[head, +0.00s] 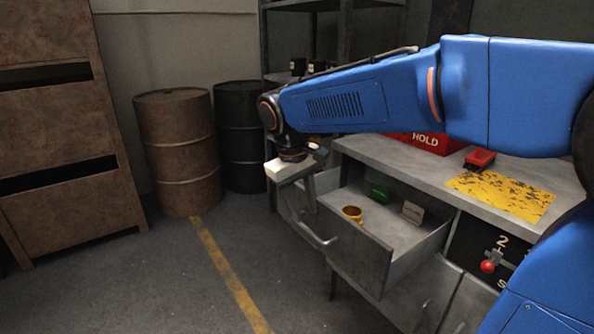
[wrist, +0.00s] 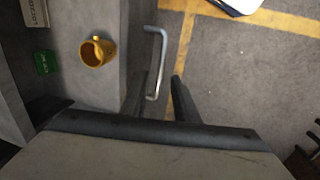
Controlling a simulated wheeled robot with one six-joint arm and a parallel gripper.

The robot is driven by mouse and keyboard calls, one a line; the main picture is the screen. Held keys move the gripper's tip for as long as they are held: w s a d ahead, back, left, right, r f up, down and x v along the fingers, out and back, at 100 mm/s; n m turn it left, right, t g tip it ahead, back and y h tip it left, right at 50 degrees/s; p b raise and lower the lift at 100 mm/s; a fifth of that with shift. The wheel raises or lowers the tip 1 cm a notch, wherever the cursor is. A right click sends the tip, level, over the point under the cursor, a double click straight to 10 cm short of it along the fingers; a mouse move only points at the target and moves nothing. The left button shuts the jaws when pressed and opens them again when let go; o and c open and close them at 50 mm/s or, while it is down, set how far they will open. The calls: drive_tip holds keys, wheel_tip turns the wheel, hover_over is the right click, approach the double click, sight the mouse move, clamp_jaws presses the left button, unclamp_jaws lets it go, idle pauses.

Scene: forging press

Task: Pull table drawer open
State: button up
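The grey table drawer (head: 362,262) stands pulled out from the table, its inside showing. Its bar handle (head: 318,238) is on the drawer front and also shows in the wrist view (wrist: 162,60). My gripper (head: 311,208) points down near the handle. In the wrist view my gripper's fingers (wrist: 161,90) are spread apart, with the near end of the handle showing in the gap between them. The gap is wider than the bar; I cannot tell whether a finger touches it. A yellow cup (head: 352,213), a green box (head: 378,192) and a pale box (head: 412,212) are in the drawer.
The tabletop (head: 440,164) holds a red HOLD box (head: 425,143), a red object (head: 480,159) and a worn yellow mat (head: 510,194). A red-knobbed lever (head: 488,266) is below at right. Barrels (head: 180,150) and a rusty cabinet (head: 60,130) stand left. The floor before the drawer is clear.

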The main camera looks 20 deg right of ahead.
wheel_tip(320, 180, up, 12)
drive_tip(key=a, duration=0.2)
drive_tip(key=shift+s+r, duration=0.15)
drive_tip(key=shift+s, duration=0.25)
drive_tip(key=shift+a, duration=0.1)
